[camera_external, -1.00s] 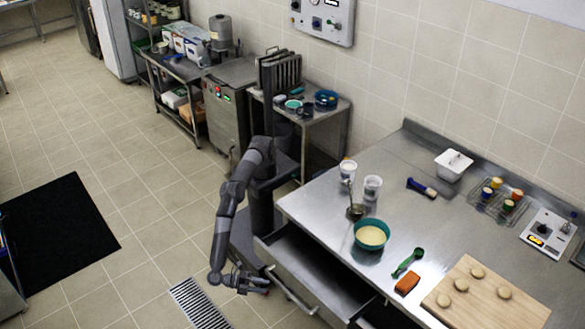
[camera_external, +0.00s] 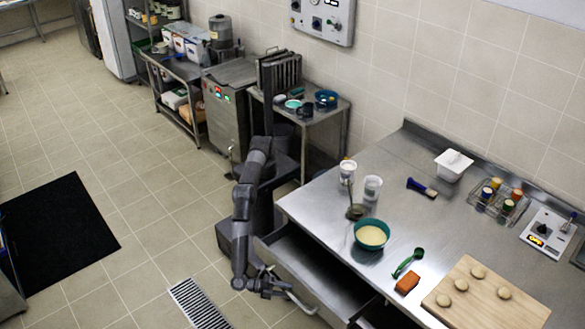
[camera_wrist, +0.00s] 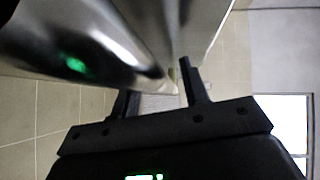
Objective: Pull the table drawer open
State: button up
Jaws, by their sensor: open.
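The table drawer (camera_external: 312,277) is pulled out from under the steel table (camera_external: 330,201), and its inside shows from above. Its pale bar handle (camera_external: 298,302) runs along the front. My gripper (camera_external: 279,288) is low beside the left end of this handle, overlapping it in the outside view. In the wrist view my gripper (camera_wrist: 157,88) has its two dark fingers apart. A blurred shiny metal surface fills the upper left and reaches toward the gap between them. I cannot tell whether the fingers touch the handle.
On the table top stand white cups (camera_external: 372,187), a teal bowl (camera_external: 371,235), a green spoon (camera_external: 408,262), an orange block (camera_external: 407,284) and a wooden board (camera_external: 483,302). A floor grate (camera_external: 198,304) lies left of the drawer.

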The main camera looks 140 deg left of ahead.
grip_shut()
dwell(0.4)
